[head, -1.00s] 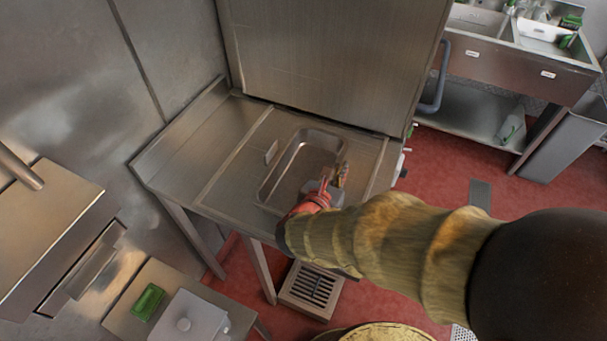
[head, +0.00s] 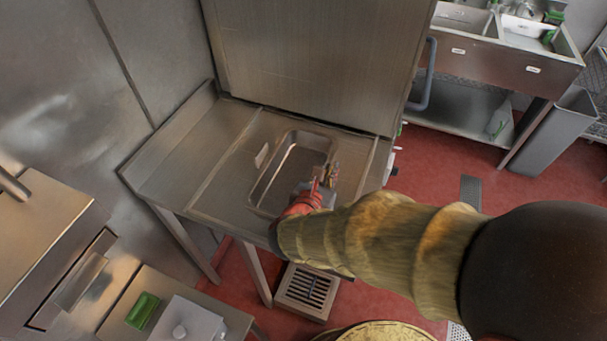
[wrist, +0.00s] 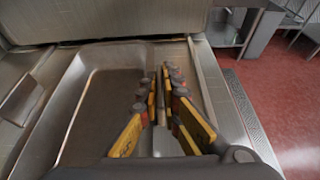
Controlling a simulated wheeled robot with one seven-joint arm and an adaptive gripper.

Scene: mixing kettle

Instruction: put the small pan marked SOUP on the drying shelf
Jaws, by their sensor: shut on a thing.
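A rectangular metal pan (head: 271,178) sits at the steel counter (head: 180,165); I cannot tell if it rests on the top or is let into it. No SOUP mark can be read. My gripper (head: 326,180) is at the pan's right side, low over the counter. In the wrist view the pan (wrist: 85,110) lies left of my gripper (wrist: 162,80), whose yellow-sided fingers are close together at the pan's right wall. They are shut on what looks like that wall. The fingers hide the gripped part.
A tall steel panel (head: 310,65) rises behind the counter. A small upright plate (head: 262,155) stands left of the pan. A floor drain (head: 308,290) lies below the front edge. A sink unit (head: 490,60) is at the back right. The counter's left part is bare.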

